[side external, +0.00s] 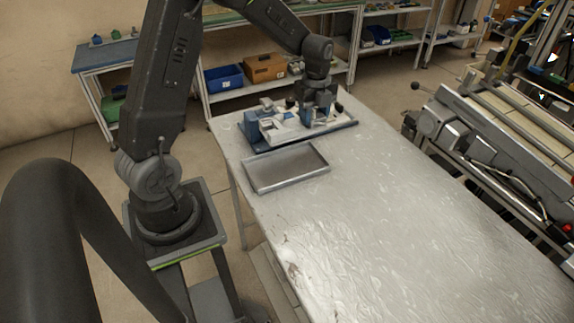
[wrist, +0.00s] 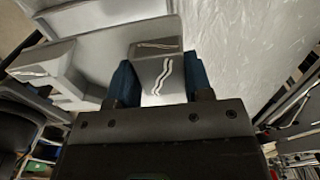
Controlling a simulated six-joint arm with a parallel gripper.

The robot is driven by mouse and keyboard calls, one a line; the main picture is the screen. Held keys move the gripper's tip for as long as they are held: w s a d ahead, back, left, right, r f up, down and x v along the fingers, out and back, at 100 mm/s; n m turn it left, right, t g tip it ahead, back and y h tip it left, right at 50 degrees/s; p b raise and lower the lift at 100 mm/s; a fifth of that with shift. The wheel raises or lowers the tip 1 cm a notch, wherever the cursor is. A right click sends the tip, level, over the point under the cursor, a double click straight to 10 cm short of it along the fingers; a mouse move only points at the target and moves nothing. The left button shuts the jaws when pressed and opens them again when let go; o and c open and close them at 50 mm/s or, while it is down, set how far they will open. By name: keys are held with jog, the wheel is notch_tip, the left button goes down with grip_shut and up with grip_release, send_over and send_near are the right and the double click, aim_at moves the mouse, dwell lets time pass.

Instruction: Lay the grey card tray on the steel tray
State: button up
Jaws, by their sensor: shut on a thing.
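The grey card tray (side external: 283,130) is a pale grey, stepped piece on or just above a blue and grey base (side external: 258,139) at the table's far end. I cannot tell whether it touches that base. My gripper (side external: 318,107) points down at its right part. In the wrist view my gripper (wrist: 159,84) has its blue fingers on both sides of a grey part of the card tray (wrist: 103,50), shut on it. The steel tray (side external: 287,168) lies flat and empty on the table, nearer the camera than the card tray.
The pale worktable (side external: 400,220) is clear right of and in front of the steel tray. Shelves with a blue bin (side external: 224,78) and a brown box (side external: 265,68) stand behind. A grey machine (side external: 490,140) stands beyond the right edge.

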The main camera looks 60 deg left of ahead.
jog(key=s, duration=0.1)
jog(key=s+d, duration=0.1)
jog(key=s, duration=0.1)
jog(key=shift+s+d+f, duration=0.1)
jog(key=shift+d+f, duration=0.25)
send_over(304, 161)
notch_tip(304, 161, down, 5)
jog(key=shift+f, duration=2.35)
jog(key=shift+f, duration=0.1)
jog(key=o, duration=0.7)
jog(key=shift+o, duration=0.2)
